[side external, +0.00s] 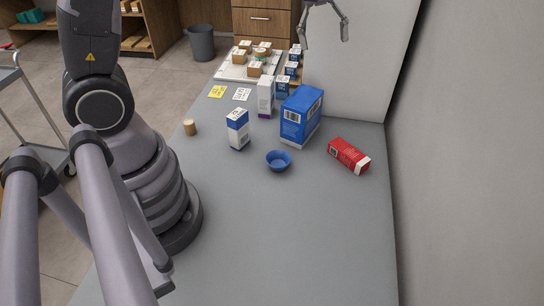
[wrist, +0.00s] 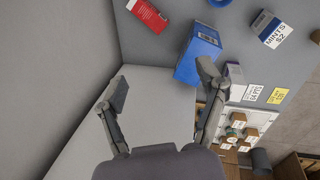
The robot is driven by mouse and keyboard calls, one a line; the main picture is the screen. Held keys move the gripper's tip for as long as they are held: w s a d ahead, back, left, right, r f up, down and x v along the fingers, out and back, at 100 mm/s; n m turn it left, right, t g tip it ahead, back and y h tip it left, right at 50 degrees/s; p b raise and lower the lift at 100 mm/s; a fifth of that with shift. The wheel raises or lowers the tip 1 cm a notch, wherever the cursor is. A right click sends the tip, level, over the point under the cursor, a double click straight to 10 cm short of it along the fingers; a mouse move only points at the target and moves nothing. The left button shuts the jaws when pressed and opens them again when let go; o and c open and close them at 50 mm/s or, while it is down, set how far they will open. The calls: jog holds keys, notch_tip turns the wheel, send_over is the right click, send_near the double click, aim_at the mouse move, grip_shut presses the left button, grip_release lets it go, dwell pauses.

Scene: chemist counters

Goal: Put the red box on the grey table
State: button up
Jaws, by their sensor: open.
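The red box (side external: 349,155) has a white end and lies on its side on the grey counter (side external: 320,240), at the right, near the wall. It also shows at the top of the wrist view (wrist: 147,15). My gripper (side external: 324,42) is high at the top of the side view, open and empty, well apart from the red box. In the wrist view its two fingers (wrist: 163,85) are spread over a pale grey surface (wrist: 160,105) that adjoins the counter. In the side view a pale panel (side external: 365,70) stands beyond the red box; I cannot tell whether it is a table.
A large blue box (side external: 302,115) stands left of the red box, with a small blue bowl (side external: 278,161) in front. A blue-white carton (side external: 237,130), a white carton (side external: 265,97) and a small cork-coloured jar (side external: 190,127) stand farther left. The counter's front is clear.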

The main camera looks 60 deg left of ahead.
jog(key=s+a+r+m+t, duration=0.1)
jog(key=s+r+m, duration=0.2)
jog(key=s, duration=0.5)
jog(key=s+a+r+m+t+y, duration=0.1)
jog(key=s+r+m, duration=0.2)
jog(key=s, duration=0.4)
jog(key=s+a+r+m+t, duration=0.1)
jog(key=s+a+r+m, duration=0.1)
jog(key=s+m, duration=0.3)
jog(key=s+r, duration=0.1)
jog(key=s, duration=0.2)
jog(key=shift+s, duration=0.3)
jog(key=shift+o, duration=0.5)
jog(key=shift+s+a+m, duration=0.15)
jog(key=shift+s+m, duration=0.35)
jog(key=shift+s, duration=0.05)
